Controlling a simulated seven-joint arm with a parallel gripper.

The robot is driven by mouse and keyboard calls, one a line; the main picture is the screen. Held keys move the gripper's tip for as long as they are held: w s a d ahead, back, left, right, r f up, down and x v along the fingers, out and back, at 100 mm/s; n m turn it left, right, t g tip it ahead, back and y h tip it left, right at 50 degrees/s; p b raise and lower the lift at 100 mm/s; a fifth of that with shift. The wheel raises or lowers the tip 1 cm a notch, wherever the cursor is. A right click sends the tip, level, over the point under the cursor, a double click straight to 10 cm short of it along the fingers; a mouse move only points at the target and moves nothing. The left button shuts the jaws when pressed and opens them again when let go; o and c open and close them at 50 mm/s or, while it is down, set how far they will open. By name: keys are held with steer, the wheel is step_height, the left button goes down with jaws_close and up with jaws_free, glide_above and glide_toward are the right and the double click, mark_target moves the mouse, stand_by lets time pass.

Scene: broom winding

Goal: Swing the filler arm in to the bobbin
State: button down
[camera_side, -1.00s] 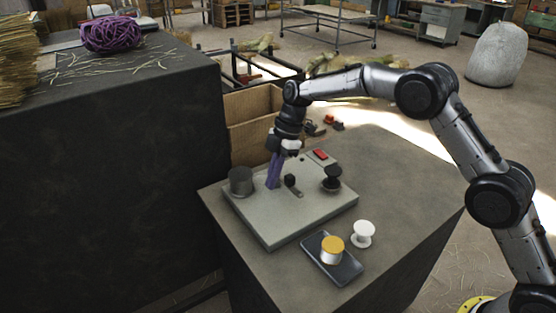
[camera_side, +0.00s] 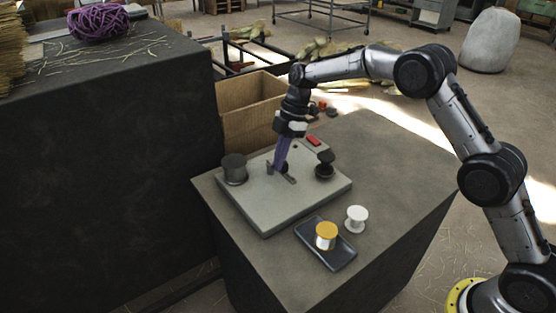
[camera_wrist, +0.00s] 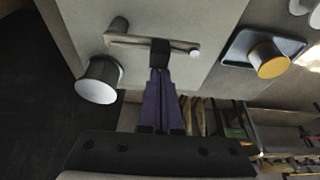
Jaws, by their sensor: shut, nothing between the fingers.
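My gripper (camera_side: 279,168) points down with its purple fingers shut and empty, at the dark knob of the filler arm. The filler arm (camera_side: 290,179) is a short bar on the pale base plate (camera_side: 268,214). In the wrist view the fingertips (camera_wrist: 160,72) are right at the dark block (camera_wrist: 160,52) on this bar (camera_wrist: 130,41); I cannot tell whether they touch. A black spool-shaped piece (camera_side: 324,170), seemingly the bobbin, stands on the plate to the right, apart from the bar. The fingers partly hide the bar in the side view.
A yellow-topped spool (camera_side: 326,236) sits on a dark tray (camera_side: 345,257), beside a white spool (camera_side: 357,219). A cardboard box (camera_side: 250,105) is behind.

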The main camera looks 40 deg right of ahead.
steer(key=shift+d+n, duration=0.35)
steer(key=shift+n, duration=0.25)
steer(key=shift+d+n+g, duration=0.4)
steer(key=shift+d+n, duration=0.1)
steer(key=shift+n, duration=0.3)
steer(key=d+n, duration=0.1)
steer(key=n, duration=0.1)
steer(key=d+n+g, duration=0.1)
steer(key=n, duration=0.1)
steer(key=shift+w+d+h, duration=0.15)
steer(key=shift+w+h, duration=0.05)
steer(key=shift+h, duration=0.2)
steer(key=shift+w+d, duration=0.3)
steer(key=shift+d, duration=0.35)
steer(key=shift+w+d, duration=0.1)
steer(key=shift+d, duration=0.05)
